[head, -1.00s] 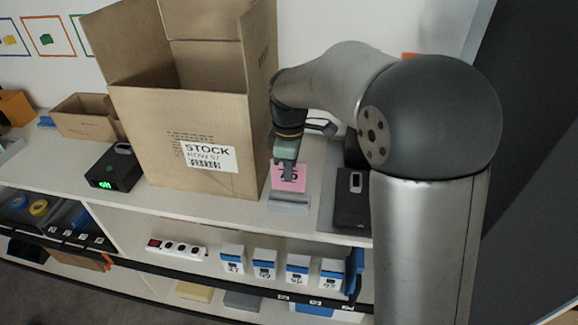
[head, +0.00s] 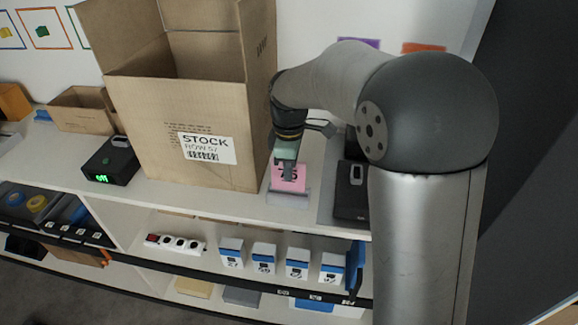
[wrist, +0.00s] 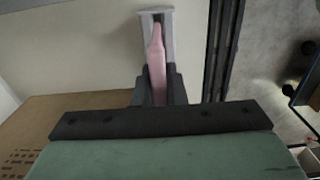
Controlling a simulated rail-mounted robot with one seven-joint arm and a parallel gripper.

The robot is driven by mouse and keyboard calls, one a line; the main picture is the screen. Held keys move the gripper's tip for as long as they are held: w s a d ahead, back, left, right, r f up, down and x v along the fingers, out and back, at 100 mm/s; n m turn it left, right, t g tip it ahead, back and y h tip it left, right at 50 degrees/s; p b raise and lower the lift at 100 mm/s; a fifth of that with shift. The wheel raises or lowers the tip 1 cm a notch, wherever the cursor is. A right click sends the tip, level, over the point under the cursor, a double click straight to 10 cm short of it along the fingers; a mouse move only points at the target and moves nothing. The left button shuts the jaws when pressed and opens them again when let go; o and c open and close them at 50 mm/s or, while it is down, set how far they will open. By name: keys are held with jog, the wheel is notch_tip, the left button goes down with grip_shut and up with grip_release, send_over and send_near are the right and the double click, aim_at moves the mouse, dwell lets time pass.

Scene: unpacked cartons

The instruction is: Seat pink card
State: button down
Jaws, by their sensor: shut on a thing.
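The pink card (head: 291,185) with dark printed figures stands upright in my gripper (head: 288,172). My gripper is shut on its upper part, and the fingers cover some of the print. The card's lower edge is at the grey card holder (head: 288,197) on the shelf top. In the wrist view the card (wrist: 156,65) shows nearly edge-on between the dark fingers (wrist: 157,88), its far end over the holder (wrist: 168,17). I cannot tell how deep the lower edge is in the slot.
A large open carton (head: 155,125) stands close at the left of my gripper. A black device (head: 350,205) lies on a grey mat at the right. A black box with a green display (head: 111,161) is left of the carton. The shelf's front edge is close to the holder.

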jog(key=shift+f+b, duration=1.05)
jog(key=shift+f, duration=0.7)
jog(key=c, duration=1.4)
grip_release()
notch_tip(320, 180, up, 17)
jog(key=shift+r, duration=0.2)
